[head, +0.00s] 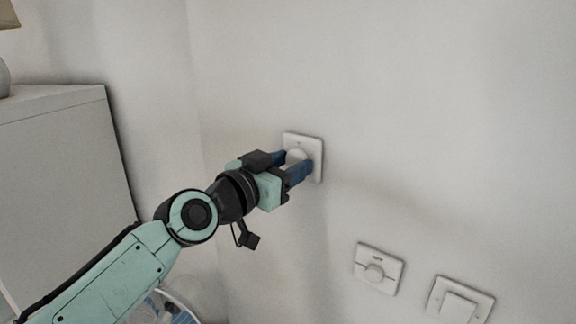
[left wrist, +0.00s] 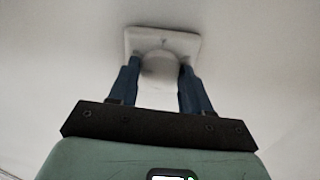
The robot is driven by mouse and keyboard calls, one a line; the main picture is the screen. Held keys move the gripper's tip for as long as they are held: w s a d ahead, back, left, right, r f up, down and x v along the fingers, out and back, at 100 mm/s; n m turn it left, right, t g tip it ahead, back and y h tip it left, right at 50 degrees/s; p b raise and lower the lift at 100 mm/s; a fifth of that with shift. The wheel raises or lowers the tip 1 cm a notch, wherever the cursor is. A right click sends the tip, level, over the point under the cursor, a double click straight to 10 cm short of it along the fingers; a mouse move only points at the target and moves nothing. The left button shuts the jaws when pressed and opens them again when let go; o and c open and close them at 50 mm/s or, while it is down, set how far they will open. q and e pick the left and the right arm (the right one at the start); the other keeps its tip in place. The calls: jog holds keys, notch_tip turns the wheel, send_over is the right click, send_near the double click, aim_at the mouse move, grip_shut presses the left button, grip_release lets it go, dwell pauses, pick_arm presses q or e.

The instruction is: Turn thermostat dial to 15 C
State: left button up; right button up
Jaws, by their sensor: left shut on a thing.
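A white square wall plate (head: 314,144) with a round white dial (head: 297,155) is on the wall at the middle of the head view. In the left wrist view the plate (left wrist: 188,40) and the dial (left wrist: 160,64) show at the top centre. My left gripper (head: 297,164) has its two blue fingers on either side of this dial and is shut on it. Part of the dial is hidden by the fingers in the head view. Marks on the plate are too small to read, so the dial's setting cannot be told. My right gripper is not in view.
The wall around the gripped dial is bare.

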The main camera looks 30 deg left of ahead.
pick_arm(q)
jog(key=n, duration=0.6)
jog(key=shift+n, duration=0.3)
dwell(0.4)
jog(key=o, duration=1.1)
jog(key=shift+c, duration=0.2)
jog(key=shift+s, duration=0.15)
jog(key=shift+s, duration=0.35)
jog(key=s+a+b, duration=0.2)
jog(key=s, duration=1)
jog(key=shift+s, duration=0.15)
